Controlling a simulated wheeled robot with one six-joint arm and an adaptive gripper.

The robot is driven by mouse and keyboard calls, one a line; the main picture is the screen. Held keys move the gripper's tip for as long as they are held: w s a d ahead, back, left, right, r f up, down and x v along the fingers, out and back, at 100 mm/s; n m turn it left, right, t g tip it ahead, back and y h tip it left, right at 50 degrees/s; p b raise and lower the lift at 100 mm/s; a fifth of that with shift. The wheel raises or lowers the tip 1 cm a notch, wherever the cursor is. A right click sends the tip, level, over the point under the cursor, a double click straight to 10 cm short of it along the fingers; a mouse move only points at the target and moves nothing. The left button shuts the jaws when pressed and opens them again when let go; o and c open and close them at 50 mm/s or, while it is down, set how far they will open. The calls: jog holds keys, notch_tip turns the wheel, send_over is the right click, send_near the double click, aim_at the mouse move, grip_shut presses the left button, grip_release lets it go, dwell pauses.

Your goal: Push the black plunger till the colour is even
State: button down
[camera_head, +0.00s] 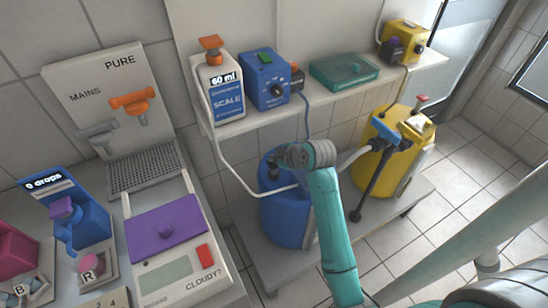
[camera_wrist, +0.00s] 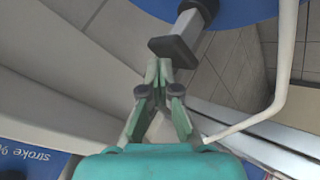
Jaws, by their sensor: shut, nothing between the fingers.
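In the wrist view, a black plunger (camera_wrist: 172,51) shows as a dark block on a pale grey shaft, which runs to a dark collar on the blue tank (camera_wrist: 240,10). My gripper (camera_wrist: 159,68) is shut and empty. Its green fingertips are right at the near side of the plunger's block; I cannot tell whether they touch it. In the head view, the blue tank (camera_head: 283,215) stands on the low platform, with my arm in front of it. The plunger is not clear there, being small and partly behind my wrist. The liquid's colour is not visible.
A white hose (camera_head: 240,187) loops from the scale bottle (camera_head: 217,90) past the blue tank, close to my gripper. A shelf (camera_head: 330,100) with a blue pump (camera_head: 262,80) runs above. A yellow tank (camera_head: 395,155) stands right. The counter (camera_head: 185,275) is at left.

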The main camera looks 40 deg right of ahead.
jog(key=shift+r, duration=1.8)
jog(key=shift+r, duration=2.55)
